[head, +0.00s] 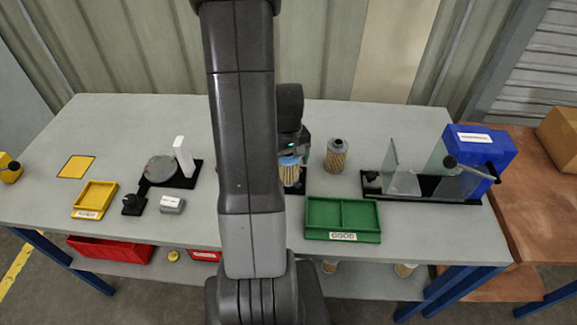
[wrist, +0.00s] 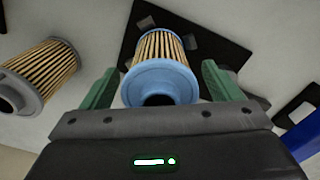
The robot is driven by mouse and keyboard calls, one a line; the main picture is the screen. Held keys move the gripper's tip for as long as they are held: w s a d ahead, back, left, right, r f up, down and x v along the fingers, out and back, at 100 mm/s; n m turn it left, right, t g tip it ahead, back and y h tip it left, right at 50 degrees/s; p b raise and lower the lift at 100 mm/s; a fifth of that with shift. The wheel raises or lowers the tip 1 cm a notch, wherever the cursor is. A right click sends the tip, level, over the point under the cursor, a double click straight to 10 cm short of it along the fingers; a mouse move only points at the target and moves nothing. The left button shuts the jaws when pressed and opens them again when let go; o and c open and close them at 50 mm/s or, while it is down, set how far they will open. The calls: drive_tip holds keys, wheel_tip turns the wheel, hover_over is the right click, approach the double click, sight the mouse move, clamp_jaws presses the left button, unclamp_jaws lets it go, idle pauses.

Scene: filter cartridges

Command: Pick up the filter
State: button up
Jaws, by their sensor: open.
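A filter with a blue end cap and tan pleats (wrist: 160,75) stands between the two green fingers of my gripper (wrist: 161,88) in the wrist view. The fingers are open, with a gap on each side of the cap. A dark base plate (wrist: 213,52) lies around the filter's foot. In the head view the blue-capped filter (head: 289,174) is under my gripper, partly hidden by my arm. A second filter with a grey cap (head: 337,156) stands to its right; it also shows at the left of the wrist view (wrist: 40,72).
A green two-part tray (head: 343,236) sits in front of the filters. A blue box (head: 477,158) and clear panels on a black base stand at the right. A yellow tray (head: 94,198) and a fixture with a round plate (head: 160,169) are at the left.

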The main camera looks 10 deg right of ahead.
drive_tip(key=c, duration=1.1)
drive_tip(key=shift+r, duration=0.15)
